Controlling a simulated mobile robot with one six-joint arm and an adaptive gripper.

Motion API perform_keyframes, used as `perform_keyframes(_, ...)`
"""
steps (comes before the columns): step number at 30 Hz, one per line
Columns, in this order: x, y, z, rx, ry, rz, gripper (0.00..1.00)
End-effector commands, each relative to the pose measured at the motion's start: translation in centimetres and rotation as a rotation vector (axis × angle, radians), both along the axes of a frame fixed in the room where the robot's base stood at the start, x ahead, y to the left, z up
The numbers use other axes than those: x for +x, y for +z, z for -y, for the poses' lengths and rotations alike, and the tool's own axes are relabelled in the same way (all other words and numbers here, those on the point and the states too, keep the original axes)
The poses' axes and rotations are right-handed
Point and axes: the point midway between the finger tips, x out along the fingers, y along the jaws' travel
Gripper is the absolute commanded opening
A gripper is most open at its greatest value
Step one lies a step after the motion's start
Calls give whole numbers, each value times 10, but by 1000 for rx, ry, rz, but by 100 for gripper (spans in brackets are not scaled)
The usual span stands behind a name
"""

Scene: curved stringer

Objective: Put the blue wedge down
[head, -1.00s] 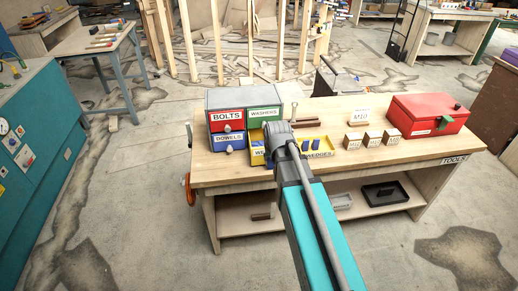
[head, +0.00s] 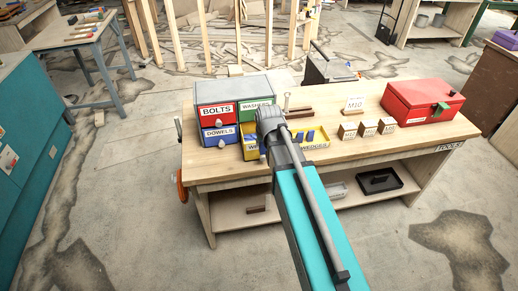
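My gripper's fingers are hidden behind the wrist. I cannot see whether they hold a wedge.
Drawers labelled BOLTS (head: 217,112), DOWELS and WASHERS stand left of my wrist. Several small labelled blocks (head: 367,128), a white M10 sign (head: 354,103) and a red toolbox (head: 423,103) stand to the right.

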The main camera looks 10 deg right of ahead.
Motion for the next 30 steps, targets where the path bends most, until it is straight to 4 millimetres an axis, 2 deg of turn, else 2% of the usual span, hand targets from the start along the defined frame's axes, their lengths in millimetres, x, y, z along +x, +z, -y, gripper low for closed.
perform_keyframes(5, 11, 7, -3, 0, 4, 0, 8)
perform_keyframes(8, 25, 16, -5, 0, 5, 0, 8)
perform_keyframes(21, 120, 69, -16, 0, 7, 1, 8)
perform_keyframes(25, 134, 75, -18, 1, 6, 1, 8)
perform_keyframes(30, 137, 76, -19, 1, 6, 1, 8)
